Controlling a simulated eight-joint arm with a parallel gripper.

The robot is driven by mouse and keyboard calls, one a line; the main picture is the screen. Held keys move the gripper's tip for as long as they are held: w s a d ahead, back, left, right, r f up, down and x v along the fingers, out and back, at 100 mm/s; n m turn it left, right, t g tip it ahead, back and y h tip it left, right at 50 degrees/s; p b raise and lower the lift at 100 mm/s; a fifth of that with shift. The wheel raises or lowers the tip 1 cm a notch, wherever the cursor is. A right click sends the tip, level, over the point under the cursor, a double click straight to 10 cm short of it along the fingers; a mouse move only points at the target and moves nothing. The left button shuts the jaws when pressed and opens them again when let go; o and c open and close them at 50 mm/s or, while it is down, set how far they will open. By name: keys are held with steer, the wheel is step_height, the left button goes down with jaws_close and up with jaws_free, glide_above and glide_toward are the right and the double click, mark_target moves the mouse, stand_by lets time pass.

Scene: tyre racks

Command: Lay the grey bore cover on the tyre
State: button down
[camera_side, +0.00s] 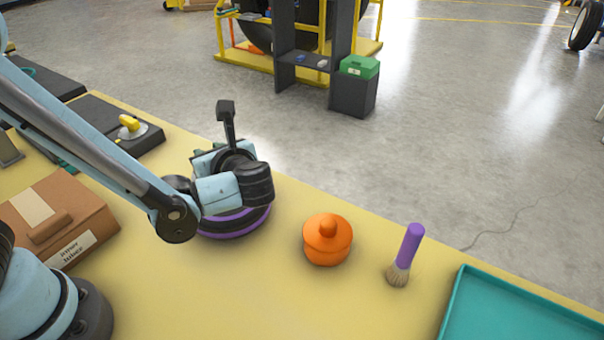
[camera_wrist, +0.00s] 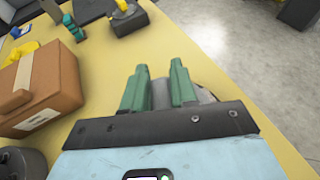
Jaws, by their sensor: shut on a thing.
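My gripper (camera_wrist: 158,72) shows in the wrist view as two green fingers with a grey piece between them, which I take to be the grey bore cover (camera_wrist: 160,95). Its grey edge also shows to the right of the fingers; most of it is hidden. In the side view, a dark round thing with a purple band, seemingly the tyre (camera_side: 232,224), lies on the yellow table under my wrist. My wrist hides its top, the fingers and the cover there, so I cannot tell whether the cover touches the tyre.
An orange knobbed pot (camera_side: 327,240) stands right of the tyre, then a brush with a purple handle (camera_side: 409,245) and a teal tray (camera_side: 455,305). A cardboard box (camera_side: 62,212) is at left. A dark block with a yellow handle (camera_side: 131,124) is behind. The front middle table is clear.

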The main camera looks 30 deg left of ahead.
steer(key=shift+f, duration=1.75)
steer(key=shift+f, duration=0.6)
steer(key=c, duration=0.9)
jaws_free()
